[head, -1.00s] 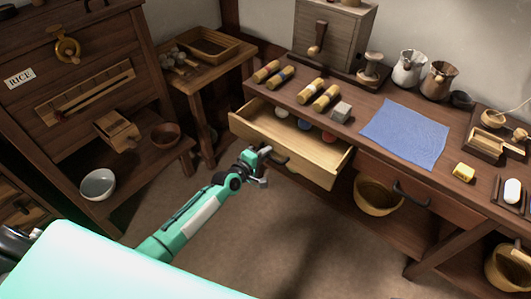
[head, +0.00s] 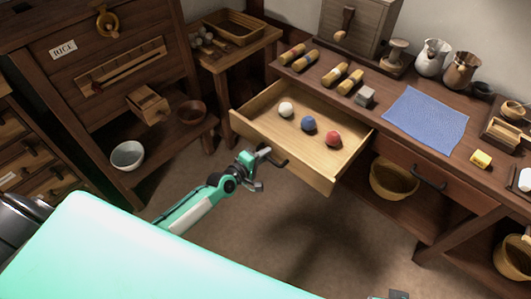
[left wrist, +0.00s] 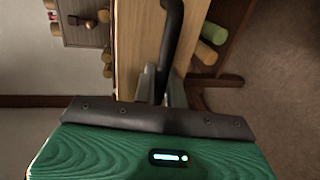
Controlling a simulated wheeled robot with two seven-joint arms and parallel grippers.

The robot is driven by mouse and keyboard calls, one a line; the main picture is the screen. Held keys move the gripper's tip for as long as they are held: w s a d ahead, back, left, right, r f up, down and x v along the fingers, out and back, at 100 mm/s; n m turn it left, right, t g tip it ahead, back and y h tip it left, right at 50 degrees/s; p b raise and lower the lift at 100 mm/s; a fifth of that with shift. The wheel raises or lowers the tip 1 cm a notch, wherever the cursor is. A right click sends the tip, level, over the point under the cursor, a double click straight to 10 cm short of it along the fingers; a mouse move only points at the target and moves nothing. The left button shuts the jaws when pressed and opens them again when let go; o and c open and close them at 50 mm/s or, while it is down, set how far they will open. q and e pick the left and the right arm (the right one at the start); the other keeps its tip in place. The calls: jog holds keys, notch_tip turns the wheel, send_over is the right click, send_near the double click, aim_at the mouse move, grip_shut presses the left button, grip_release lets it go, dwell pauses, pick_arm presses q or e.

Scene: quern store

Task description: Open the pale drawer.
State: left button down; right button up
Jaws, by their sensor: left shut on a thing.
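The pale drawer (head: 262,137) stands well out from under the worktop in the head view. A white ball (head: 286,109), a blue ball (head: 308,123) and a red ball (head: 333,139) lie inside it. Its dark bar handle (head: 279,162) is on the front, partly hidden by my left gripper (head: 259,164). In the left wrist view, the black handle (left wrist: 171,35) runs down between the fingers of my left gripper (left wrist: 161,87), against the pale drawer front (left wrist: 130,50). The left gripper is shut on this handle.
The worktop (head: 375,115) carries wooden rollers, a blue cloth (head: 425,119) and metal jugs. A dark drawer (head: 430,178) is shut to the right, above a basket (head: 393,180). A white bowl (head: 127,155) stands on the left cabinet's low shelf. Floor in front is clear.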

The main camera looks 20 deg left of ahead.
pick_arm(q)
jog(key=c, duration=1.8)
grip_release()
